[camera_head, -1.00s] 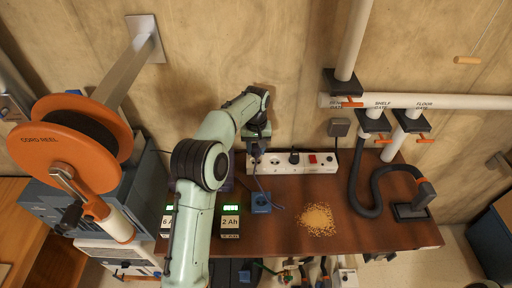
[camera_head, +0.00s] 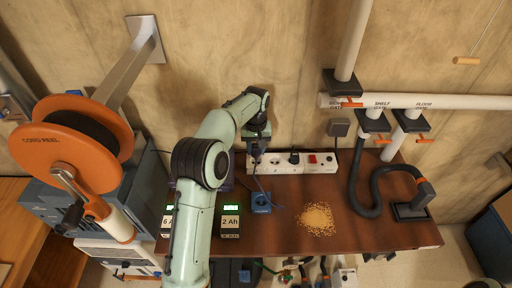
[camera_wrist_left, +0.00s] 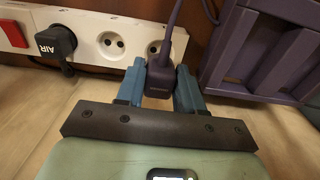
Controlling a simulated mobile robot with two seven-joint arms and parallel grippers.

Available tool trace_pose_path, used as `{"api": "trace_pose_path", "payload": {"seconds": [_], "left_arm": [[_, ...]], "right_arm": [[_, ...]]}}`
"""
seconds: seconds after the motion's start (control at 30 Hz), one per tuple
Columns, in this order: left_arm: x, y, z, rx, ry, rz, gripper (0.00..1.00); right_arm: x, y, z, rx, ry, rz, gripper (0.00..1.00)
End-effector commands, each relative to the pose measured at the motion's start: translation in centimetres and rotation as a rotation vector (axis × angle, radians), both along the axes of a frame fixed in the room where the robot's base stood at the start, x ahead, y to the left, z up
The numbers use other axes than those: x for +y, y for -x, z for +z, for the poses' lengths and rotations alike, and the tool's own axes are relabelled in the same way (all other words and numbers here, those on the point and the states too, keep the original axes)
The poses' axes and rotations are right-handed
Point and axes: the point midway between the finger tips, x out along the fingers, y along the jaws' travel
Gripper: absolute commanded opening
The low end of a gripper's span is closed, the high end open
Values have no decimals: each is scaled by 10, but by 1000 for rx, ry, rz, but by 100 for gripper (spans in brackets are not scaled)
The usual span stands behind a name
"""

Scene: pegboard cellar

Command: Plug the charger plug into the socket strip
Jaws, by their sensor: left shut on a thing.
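The white socket strip (camera_head: 317,168) lies along the back of the bench against the wall. It also shows in the wrist view (camera_wrist_left: 88,24), with a black plug (camera_wrist_left: 56,42) marked AIR, an empty socket (camera_wrist_left: 110,44) and an end socket (camera_wrist_left: 154,49) partly hidden. My left gripper (camera_head: 257,146) is above the strip's left end. In the wrist view its blue fingers (camera_wrist_left: 160,88) are shut on the dark purple charger plug (camera_wrist_left: 161,76), in front of the end socket. I cannot tell whether its pins are inside. My right gripper is out of view.
The blue charger (camera_head: 261,203) sits on the bench, its cord rising to the plug. A purple slatted crate (camera_wrist_left: 268,50) stands close beside the gripper. Sawdust (camera_head: 317,219) and a black hose (camera_head: 372,185) lie to the right. An orange cord reel (camera_head: 52,150) stands left.

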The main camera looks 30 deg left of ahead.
Motion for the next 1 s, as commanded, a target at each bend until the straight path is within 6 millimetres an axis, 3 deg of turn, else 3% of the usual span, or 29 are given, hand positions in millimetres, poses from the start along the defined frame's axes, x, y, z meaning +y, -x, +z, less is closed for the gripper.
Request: {"api": "trace_pose_path", "payload": {"seconds": [1.0], "left_arm": [[0,0,-7,0,0,0,0]], "right_arm": [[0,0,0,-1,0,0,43]]}}
